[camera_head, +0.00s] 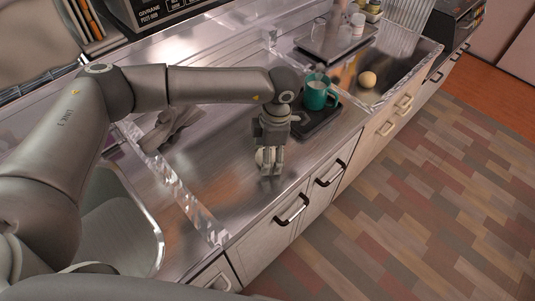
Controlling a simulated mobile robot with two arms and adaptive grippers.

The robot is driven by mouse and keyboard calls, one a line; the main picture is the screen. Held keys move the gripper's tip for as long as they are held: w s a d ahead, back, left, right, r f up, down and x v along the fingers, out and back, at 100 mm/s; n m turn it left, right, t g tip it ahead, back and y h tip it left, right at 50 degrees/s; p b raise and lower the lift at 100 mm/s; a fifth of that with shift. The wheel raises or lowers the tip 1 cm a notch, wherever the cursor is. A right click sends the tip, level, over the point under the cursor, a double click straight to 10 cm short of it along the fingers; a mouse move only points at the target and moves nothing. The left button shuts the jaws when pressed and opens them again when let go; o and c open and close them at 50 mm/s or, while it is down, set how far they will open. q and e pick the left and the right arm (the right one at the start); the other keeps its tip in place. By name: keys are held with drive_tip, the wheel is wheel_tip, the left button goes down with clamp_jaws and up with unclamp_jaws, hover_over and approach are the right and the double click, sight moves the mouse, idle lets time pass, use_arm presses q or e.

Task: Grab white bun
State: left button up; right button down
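A small pale cream round bun (367,79) lies on the metal surface at the upper right, beyond the teal mug. My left gripper (271,172) points down over the bare steel counter in the middle, well to the left of and nearer than that bun. A pale rounded shape shows between or beside its fingers; I cannot tell whether it is a second bun or part of the gripper. The finger gap is too small to read. My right gripper is not in view.
A teal mug (318,94) with pale contents stands on a dark tray (322,122) just right of my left wrist. Glasses and jars (357,26) stand at the back. A sink basin (110,235) is at the lower left. Transparent raised edges divide the counter.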

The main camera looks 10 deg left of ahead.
use_arm(q)
drive_tip(key=c, duration=0.9)
drive_tip(key=shift+r, duration=0.1)
